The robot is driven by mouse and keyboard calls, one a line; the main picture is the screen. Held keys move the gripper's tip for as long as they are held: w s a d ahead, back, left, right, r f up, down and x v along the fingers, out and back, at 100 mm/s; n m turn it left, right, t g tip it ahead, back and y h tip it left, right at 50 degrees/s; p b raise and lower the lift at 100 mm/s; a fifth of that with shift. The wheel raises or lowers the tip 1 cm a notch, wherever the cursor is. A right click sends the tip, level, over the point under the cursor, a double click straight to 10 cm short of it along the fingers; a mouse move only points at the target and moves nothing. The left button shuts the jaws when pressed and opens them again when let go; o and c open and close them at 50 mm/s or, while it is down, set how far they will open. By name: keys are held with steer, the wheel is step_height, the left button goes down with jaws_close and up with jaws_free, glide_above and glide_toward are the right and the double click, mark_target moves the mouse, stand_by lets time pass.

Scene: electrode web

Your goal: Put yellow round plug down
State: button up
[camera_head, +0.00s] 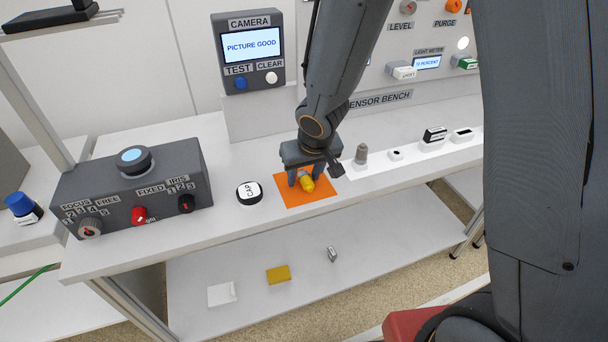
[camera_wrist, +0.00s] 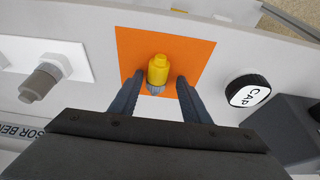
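The yellow round plug (camera_head: 307,184) is at the orange mat (camera_head: 291,196) on the bench. In the wrist view the yellow plug (camera_wrist: 158,68) shows a grey end toward my gripper, over the orange mat (camera_wrist: 197,50). My gripper (camera_head: 303,178) reaches down over the mat. In the wrist view my gripper (camera_wrist: 160,78) has its two fingers apart, one on each side of the plug, with orange showing in the gaps. The plug looks free between the fingers. Whether it fully rests on the mat is hard to tell.
A black cap (camera_head: 249,192) lies left of the mat, beside the dark control box (camera_head: 135,190). A grey plug (camera_head: 362,153) stands in a white socket strip (camera_head: 412,150) to the right. The lower shelf holds a yellow block (camera_head: 278,274) and small pieces.

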steer(key=p+v, duration=1.1)
steer(key=v, duration=0.1)
steer(key=s+d+r+m, duration=0.1)
steer(key=s+d+r, duration=0.3)
steer(key=s+d, duration=0.1)
steer(key=s+d+r+m+g+h, duration=0.1)
steer(key=s+d+r+m, duration=0.1)
steer(key=s+d+r, duration=0.3)
steer(key=d, duration=0.3)
steer(key=shift+s+d, duration=0.3)
steer(key=shift+s, duration=0.1)
step_height(320, 180, down, 10)
steer(key=g+b, duration=0.1)
steer(key=b, duration=0.7)
steer(key=shift+g, duration=0.3)
steer(key=shift+w+r, duration=0.1)
steer(key=shift+r, duration=0.1)
